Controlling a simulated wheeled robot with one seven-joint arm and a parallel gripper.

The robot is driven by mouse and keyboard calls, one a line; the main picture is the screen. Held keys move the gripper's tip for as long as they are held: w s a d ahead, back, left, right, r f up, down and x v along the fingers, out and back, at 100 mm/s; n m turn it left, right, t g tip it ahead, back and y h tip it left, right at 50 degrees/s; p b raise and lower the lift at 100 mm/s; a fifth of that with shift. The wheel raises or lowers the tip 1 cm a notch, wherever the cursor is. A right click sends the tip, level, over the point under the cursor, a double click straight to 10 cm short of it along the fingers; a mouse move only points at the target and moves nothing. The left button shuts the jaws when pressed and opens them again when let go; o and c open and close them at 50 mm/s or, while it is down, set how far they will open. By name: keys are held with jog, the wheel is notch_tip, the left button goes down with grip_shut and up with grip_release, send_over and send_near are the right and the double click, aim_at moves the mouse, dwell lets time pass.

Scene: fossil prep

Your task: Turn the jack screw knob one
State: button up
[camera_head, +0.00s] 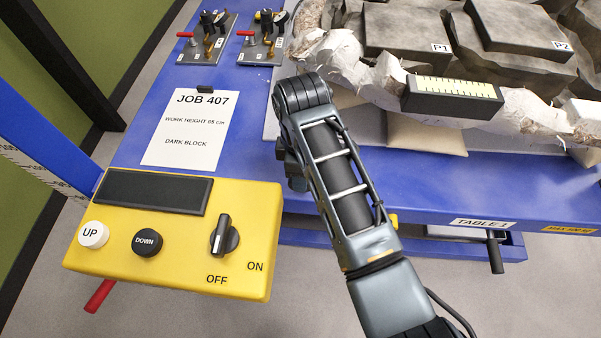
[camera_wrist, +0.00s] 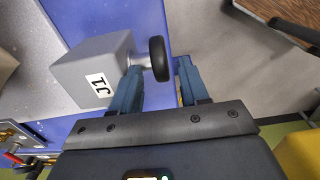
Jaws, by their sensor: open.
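The jack block (camera_wrist: 95,70) is a grey box labelled J1 in the wrist view, on the blue table. A round black knob (camera_wrist: 159,59) stands out from its right side on a short pale shaft. My gripper (camera_wrist: 158,72) is open, with one blue finger on each side of the knob in the picture. The left fingertip overlaps the shaft and block edge; the right fingertip is apart from the knob, with a narrow gap. I cannot tell whether either finger touches. In the head view my arm hides the knob, and the fingers do not show.
A yellow control box (camera_head: 230,260) with UP, DOWN and an OFF/ON switch stands at front left. A job sheet (camera_head: 190,128) and small lever panels (camera_head: 205,50) lie on the blue table (camera_head: 440,190). A plaster-jacketed fossil block (camera_head: 345,52) with a yellow-scaled level (camera_head: 452,98) fills the right.

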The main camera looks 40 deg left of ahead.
jog(key=shift+f, duration=1.2)
grip_shut()
